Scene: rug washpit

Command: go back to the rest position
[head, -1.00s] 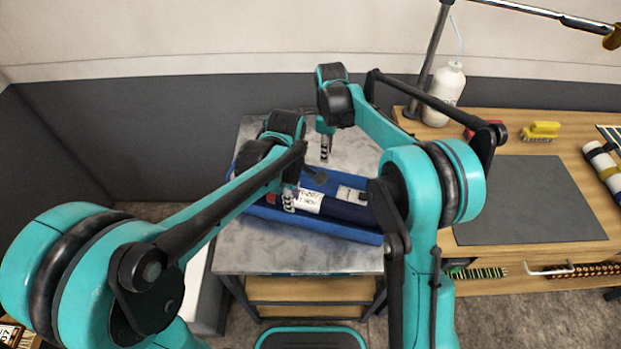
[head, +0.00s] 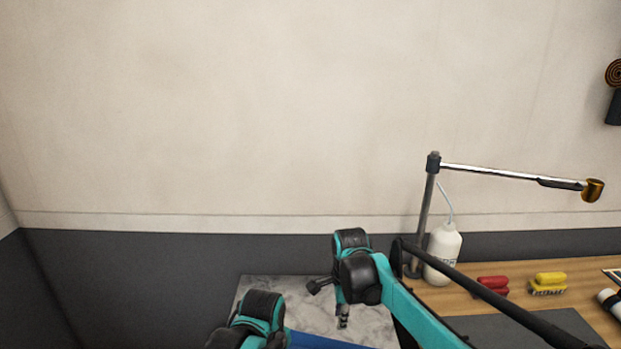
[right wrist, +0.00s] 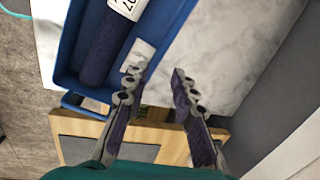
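My right gripper (head: 343,316) hangs over the grey marbled table in the head view. In the right wrist view its two fingers (right wrist: 157,82) are apart with nothing between them. They are above the edge of a blue tray (right wrist: 66,60). A dark blue rolled rug (right wrist: 103,62) with a white label lies in the tray. Only a strip of the tray (head: 312,341) shows at the bottom of the head view. My left arm's wrist shows at the bottom of the head view, but its fingers are below the frame.
A marbled table (head: 290,293) stands by the wall. To its right, a wooden bench (head: 515,299) holds a white bottle (head: 443,254), a red object (head: 493,284), a yellow brush (head: 549,282) and a dark mat (head: 530,328). A jointed metal pole (head: 424,210) rises beside the bottle.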

